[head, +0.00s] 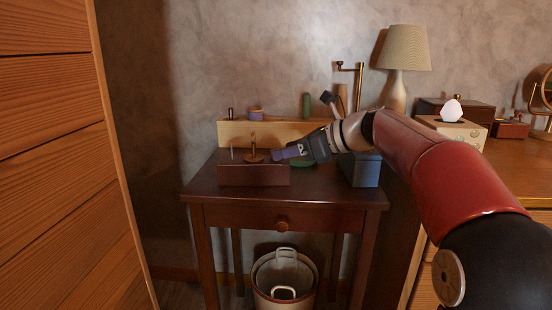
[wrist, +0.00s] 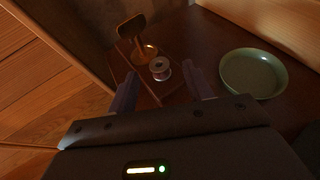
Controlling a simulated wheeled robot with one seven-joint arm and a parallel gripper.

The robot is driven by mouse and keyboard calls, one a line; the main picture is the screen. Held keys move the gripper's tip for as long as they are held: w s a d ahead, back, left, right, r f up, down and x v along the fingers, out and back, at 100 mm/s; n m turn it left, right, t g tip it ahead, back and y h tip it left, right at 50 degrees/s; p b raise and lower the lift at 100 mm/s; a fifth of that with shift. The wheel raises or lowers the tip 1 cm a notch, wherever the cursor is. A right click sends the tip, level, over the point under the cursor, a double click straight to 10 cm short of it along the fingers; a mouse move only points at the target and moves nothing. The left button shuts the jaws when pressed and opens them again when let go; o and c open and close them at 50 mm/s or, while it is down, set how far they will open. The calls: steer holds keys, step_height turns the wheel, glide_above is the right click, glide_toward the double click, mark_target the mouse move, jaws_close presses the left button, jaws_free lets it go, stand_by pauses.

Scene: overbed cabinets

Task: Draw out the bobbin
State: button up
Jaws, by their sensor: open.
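A small silvery bobbin (wrist: 160,68) sits at the end of a dark reddish wooden box (wrist: 180,98) in the wrist view. The box stands on the small table and shows in the head view (head: 250,176). I cannot make out the bobbin in the head view, where my gripper is close by. My gripper (head: 280,153) is open, with bluish fingers, at the right end of the box. In the wrist view its fingertips (wrist: 160,80) lie on either side of the bobbin, with visible gaps. A brass disc (head: 254,158) with an upright part stands on the box beyond the bobbin.
A green dish (wrist: 253,75) lies right of the box. A blue box (head: 360,169) stands at the table's right side. A pale wooden ledge (head: 228,134) with spools runs behind. A wooden panel (head: 55,150) rises at left. A bin (head: 284,278) stands below.

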steer(key=x, duration=0.2)
steer(key=shift+w+a+f, duration=0.15)
steer(key=shift+a, duration=0.05)
steer(key=c, duration=1.1)
steer(key=shift+o, duration=0.2)
